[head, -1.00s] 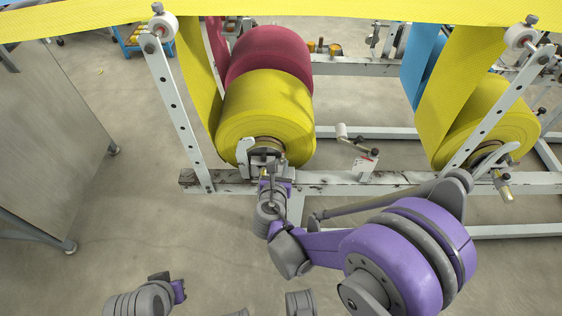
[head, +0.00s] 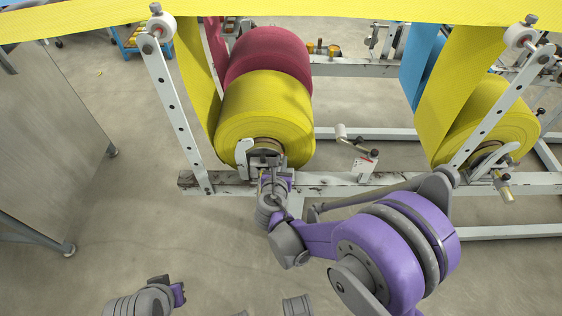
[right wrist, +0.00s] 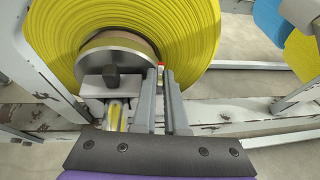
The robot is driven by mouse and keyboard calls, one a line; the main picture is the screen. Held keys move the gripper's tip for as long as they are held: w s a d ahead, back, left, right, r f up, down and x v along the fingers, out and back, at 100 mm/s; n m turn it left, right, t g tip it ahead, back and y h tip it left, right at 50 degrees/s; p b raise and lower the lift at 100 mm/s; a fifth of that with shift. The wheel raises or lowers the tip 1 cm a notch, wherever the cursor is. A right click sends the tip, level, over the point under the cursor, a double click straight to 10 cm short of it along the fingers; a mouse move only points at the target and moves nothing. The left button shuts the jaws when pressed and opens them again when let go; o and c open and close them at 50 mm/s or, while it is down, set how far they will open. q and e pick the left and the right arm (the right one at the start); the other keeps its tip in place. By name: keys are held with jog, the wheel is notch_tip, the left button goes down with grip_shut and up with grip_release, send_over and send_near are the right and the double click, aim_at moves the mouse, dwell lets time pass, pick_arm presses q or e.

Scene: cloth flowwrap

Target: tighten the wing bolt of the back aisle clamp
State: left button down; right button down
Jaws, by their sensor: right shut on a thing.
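The clamp (head: 243,153) holds the core of the near yellow roll (head: 265,112) on the frame's front rail. Its pale arm stands upright at the left of the core. In the right wrist view, a black knob (right wrist: 111,76) and a brass cylinder (right wrist: 115,113) show just left of my fingers. My right gripper (head: 272,166) is at the clamp's front, its two parallel fingers (right wrist: 165,100) close together. It is shut on the wing bolt, which the fingers mostly hide. My left gripper (head: 178,292) shows only partly at the lower left, and its fingers cannot be made out.
A second yellow roll (head: 487,115) with its own clamp (head: 492,165) stands at the right. A red roll (head: 270,58) lies behind the near one. A grey panel (head: 45,140) stands left; open floor lies between.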

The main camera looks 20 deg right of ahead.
jog(key=shift+a, duration=0.1)
jog(key=m+g+h, duration=0.1)
jog(key=m+h, duration=0.1)
jog(key=shift+w+a+m+g+h, duration=0.15)
jog(key=shift+a+m+g+h, duration=0.05)
jog(key=shift+m+g+h, duration=0.2)
jog(key=m+g+h, duration=0.2)
jog(key=m, duration=0.1)
jog(key=m+g+h, duration=0.1)
jog(key=g, duration=0.1)
jog(key=shift+w+a+m+h, duration=0.15)
jog(key=shift+w+m+h, duration=0.15)
jog(key=shift+m, duration=0.1)
jog(key=shift+g, duration=0.4)
jog(key=c, duration=1.2)
grip_release()
jog(key=shift+c, duration=0.2)
jog(key=shift+s, duration=0.1)
